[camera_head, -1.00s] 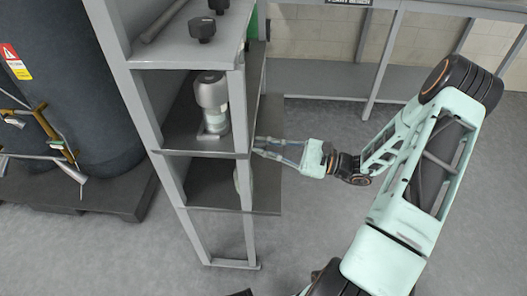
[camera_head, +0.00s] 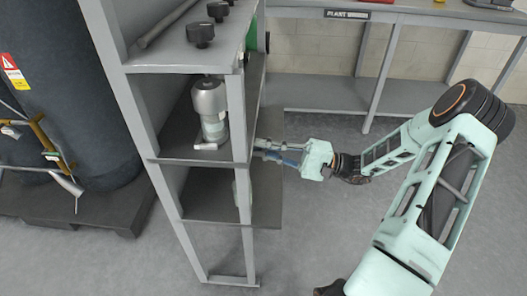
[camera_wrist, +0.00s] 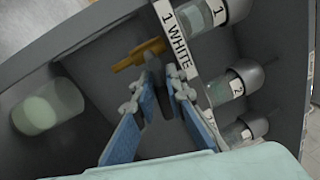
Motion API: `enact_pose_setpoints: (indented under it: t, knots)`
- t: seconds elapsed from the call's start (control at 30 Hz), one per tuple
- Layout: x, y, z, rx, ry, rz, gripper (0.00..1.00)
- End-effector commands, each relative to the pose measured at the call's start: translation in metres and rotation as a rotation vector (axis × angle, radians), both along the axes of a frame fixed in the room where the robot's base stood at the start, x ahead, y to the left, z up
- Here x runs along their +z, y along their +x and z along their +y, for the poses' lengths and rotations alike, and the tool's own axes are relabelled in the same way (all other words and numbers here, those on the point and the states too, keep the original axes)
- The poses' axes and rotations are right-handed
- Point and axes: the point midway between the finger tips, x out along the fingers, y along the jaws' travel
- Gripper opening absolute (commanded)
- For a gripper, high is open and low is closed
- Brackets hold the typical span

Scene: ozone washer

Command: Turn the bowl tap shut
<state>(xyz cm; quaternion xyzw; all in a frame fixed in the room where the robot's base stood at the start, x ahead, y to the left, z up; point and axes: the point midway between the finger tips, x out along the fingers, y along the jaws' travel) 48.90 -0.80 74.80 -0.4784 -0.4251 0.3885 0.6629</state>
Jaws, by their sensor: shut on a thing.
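In the wrist view a tap with a brass-coloured bar (camera_wrist: 138,55) sits ahead of my gripper (camera_wrist: 157,84). My gripper's blue-padded fingers converge on a dark part just below the brass bar and are shut on the tap there. The fingertips partly hide the grip. A clear bowl (camera_wrist: 48,108) lies to the left of the fingers. In the head view my gripper (camera_head: 258,146) reaches in at the right side of the grey shelf unit (camera_head: 160,235). The tap is not distinguishable there, behind the shelf post.
A label strip reading "1 WHITE" (camera_wrist: 176,42) and several capped clear cylinders (camera_wrist: 228,85) stand close right of the fingers. In the head view a metal-topped unit (camera_head: 210,100) stands on the middle shelf. A dark tank (camera_head: 80,110) stands left. Floor is open at right.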

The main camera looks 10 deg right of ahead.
Motion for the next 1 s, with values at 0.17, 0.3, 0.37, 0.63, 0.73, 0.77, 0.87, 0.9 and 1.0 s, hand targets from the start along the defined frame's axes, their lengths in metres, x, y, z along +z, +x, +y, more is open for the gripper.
enact_pose_setpoints:
  t: [0.17,0.3,0.37,0.63,0.73,0.77,0.87,0.9,1.0]
  knots:
    - [0.0004,-0.0001,-0.0010,-0.002,-0.016,-0.044,0.00]
    - [0.0010,0.0001,-0.0010,-0.002,-0.021,-0.059,0.00]
    - [0.0011,0.0001,-0.0010,-0.001,-0.021,-0.061,0.00]
    - [0.0012,0.0001,-0.0010,-0.002,-0.022,-0.062,0.00]
    - [0.0012,0.0001,-0.0010,-0.001,-0.021,-0.061,0.16]
    - [0.0012,0.0001,-0.0010,-0.001,-0.021,-0.061,0.19]
    - [0.0014,0.0001,-0.0008,-0.001,-0.021,-0.062,0.30]
    - [0.0014,0.0002,-0.0007,-0.001,-0.021,-0.062,0.30]
    - [0.0015,0.0002,-0.0005,-0.001,-0.021,-0.062,0.30]
